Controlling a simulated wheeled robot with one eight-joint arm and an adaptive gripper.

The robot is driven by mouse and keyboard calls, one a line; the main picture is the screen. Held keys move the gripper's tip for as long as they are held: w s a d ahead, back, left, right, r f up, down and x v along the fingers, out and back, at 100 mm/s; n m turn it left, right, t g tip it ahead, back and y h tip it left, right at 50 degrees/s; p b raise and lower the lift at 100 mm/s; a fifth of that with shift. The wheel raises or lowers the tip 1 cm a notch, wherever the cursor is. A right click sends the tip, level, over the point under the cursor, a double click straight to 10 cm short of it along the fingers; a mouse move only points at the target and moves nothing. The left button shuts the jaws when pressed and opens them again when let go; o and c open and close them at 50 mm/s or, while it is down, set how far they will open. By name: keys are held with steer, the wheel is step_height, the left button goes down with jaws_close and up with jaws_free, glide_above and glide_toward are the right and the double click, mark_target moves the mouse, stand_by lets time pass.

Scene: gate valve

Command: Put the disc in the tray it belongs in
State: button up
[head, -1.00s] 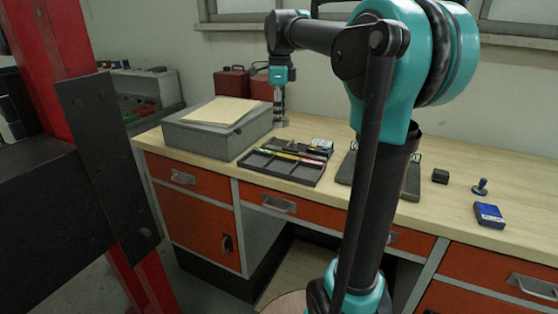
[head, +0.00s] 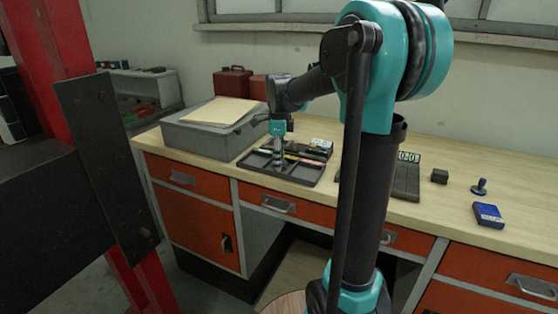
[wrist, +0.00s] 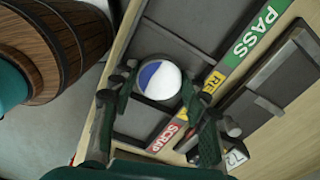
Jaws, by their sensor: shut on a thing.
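My gripper (head: 278,166) is over the left part of the dark sectioned tray (head: 308,177) on the workbench. In the wrist view my gripper (wrist: 160,88) is shut on a round disc (wrist: 158,78), white with a blue part. The tray also shows below it in the wrist view (wrist: 172,38). The disc appears over the section beside the RE label. I cannot tell its height above the tray floor.
A grey box (head: 195,138) with paper on top stands left of the tray. A scale (head: 407,180) stands to its right, then a black block (head: 440,176), a small knobbed thing (head: 480,187) and a blue box (head: 489,214). Red cans (head: 233,82) stand behind. Bench space between these is free.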

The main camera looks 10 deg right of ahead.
steer(key=shift+f, duration=0.2)
steer(key=o, duration=1.2)
step_height(320, 180, up, 12)
steer(key=shift+r, duration=0.15)
